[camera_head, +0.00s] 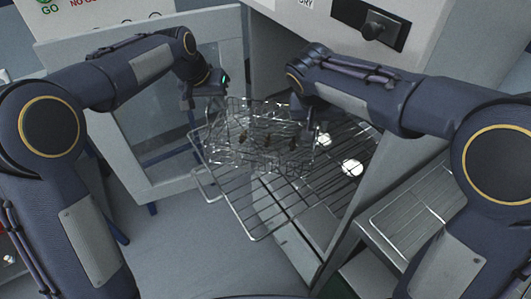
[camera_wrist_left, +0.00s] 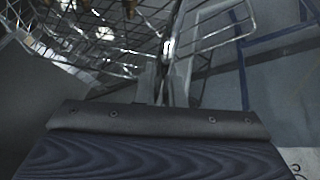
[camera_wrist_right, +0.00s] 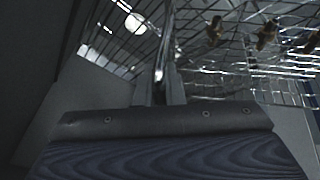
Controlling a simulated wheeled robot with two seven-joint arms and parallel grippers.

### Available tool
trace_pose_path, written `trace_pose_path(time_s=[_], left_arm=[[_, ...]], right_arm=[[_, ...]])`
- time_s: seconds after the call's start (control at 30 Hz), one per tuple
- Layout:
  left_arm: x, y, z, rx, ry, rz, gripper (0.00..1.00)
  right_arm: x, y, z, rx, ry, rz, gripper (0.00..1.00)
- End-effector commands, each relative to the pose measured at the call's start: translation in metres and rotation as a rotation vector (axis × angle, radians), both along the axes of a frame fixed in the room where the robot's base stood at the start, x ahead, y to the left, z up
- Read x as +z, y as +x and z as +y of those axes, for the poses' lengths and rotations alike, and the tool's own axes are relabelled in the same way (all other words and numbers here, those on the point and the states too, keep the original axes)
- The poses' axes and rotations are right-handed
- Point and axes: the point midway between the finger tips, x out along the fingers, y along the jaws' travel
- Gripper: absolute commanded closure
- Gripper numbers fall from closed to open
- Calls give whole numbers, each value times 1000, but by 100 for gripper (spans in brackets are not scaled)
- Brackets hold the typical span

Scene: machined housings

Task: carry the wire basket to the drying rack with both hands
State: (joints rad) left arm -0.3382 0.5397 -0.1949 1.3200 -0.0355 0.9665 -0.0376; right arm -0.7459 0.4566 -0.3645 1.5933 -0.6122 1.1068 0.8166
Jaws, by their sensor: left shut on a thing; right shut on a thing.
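The wire basket (camera_head: 265,151) is in the middle of the head view, at the opening of a cabinet, over a wire rack (camera_head: 255,215). Several small brown parts lie in it. I cannot tell whether the basket touches the rack. My left gripper (camera_head: 219,103) is shut on the basket's left side; in the left wrist view its fingers (camera_wrist_left: 168,80) close on a wire. My right gripper (camera_head: 307,118) is shut on the basket's right side; in the right wrist view its fingers (camera_wrist_right: 160,82) close on a wire. The basket (camera_wrist_right: 245,60) looks about level.
The cabinet door (camera_head: 130,110) stands open at the left. The cabinet's right wall (camera_head: 385,190) is close to my right arm. Round lights (camera_head: 352,168) show below the rack. A tray with a wire grid (camera_head: 415,205) stands at the right. The floor in front is clear.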

Motion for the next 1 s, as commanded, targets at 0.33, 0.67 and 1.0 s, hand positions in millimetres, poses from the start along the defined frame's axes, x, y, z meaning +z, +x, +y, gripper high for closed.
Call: trace_pose_path(time_s=[0.33, 0.67, 1.0], left_arm=[[-16, 0, 0, 0, 0, -2, 100], [-42, 0, 0, 0, 0, -2, 100], [-47, 0, 0, 0, 0, 0, 69]], right_arm=[[-16, 0, 0, -1, 0, -1, 100], [-42, 0, 0, -1, 0, -1, 100], [-47, 0, 0, 0, 0, 0, 69]])
